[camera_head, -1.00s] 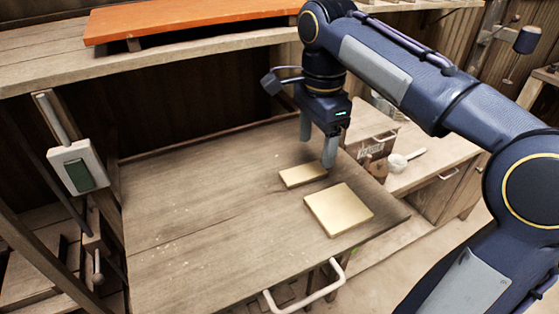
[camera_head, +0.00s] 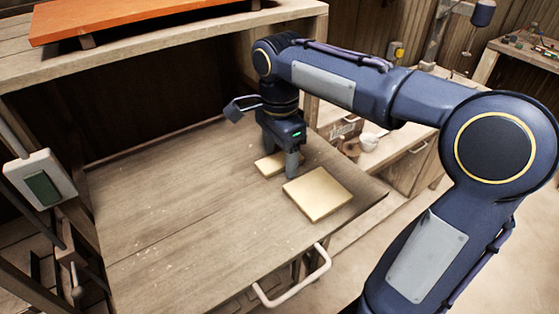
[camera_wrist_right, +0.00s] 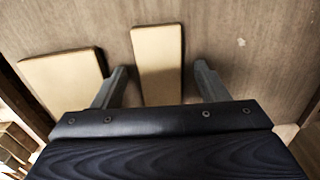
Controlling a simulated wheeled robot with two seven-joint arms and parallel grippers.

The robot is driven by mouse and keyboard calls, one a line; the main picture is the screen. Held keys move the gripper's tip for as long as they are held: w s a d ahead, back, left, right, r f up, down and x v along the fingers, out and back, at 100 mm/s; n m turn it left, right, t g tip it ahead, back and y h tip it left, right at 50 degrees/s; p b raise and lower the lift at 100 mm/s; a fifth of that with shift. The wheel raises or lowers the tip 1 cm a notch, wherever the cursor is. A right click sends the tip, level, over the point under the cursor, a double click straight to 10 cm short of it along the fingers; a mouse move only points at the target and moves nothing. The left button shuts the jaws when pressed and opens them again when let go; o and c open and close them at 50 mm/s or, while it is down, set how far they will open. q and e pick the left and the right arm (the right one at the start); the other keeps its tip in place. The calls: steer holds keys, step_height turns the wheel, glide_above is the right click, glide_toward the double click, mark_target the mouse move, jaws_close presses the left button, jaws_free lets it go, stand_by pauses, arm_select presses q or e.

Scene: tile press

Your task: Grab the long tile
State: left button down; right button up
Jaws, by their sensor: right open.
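The long tile (camera_head: 268,166), a narrow tan slab, lies flat on the wooden board, partly hidden behind my right gripper in the head view. In the right wrist view the long tile (camera_wrist_right: 158,65) lies between the two spread fingers, with a gap on each side. My right gripper (camera_head: 280,165) points down over it and is open, holding nothing. A wider, squarer tan tile (camera_head: 318,193) lies just to the right and nearer; the wrist view shows it (camera_wrist_right: 62,80) left of the left finger. My left gripper is not in view.
The wooden board (camera_head: 170,205) is clear to the left of the tiles. A white handle (camera_head: 293,281) sticks out at its front edge. A green switch in a white box (camera_head: 42,187) is at left. An orange slab (camera_head: 130,18) lies on the shelf above.

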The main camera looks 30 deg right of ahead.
steer(key=c, duration=1.1)
